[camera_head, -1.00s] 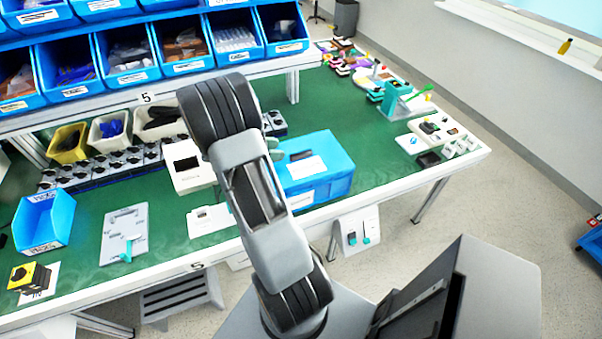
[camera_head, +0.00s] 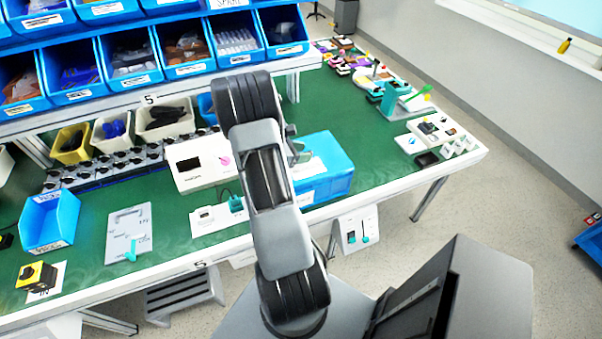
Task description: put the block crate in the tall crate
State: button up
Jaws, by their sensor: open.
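A blue open-front crate (camera_head: 50,222) with a white label stands upright at the left of the green table. A larger blue crate (camera_head: 336,158) stands right of my arm, with a white patch on top; my arm hides its left part. Which of the two the task calls the block crate or the tall crate, I cannot tell. My gripper (camera_head: 300,150) shows only in part beside my arm, above the larger crate's left side. It is open, with nothing seen in it. Whether it touches the crate is unclear.
A white device with a pink knob (camera_head: 224,160) stands left of my arm. A grey panel (camera_head: 129,232) and a yellow-black block (camera_head: 37,276) lie near the front edge. Blue bins (camera_head: 130,55) line the back shelf. Green table surface is clear right of the larger crate.

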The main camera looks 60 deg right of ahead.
grip_shut()
dwell(0.4)
jog(key=shift+r, duration=0.1)
dwell(0.9)
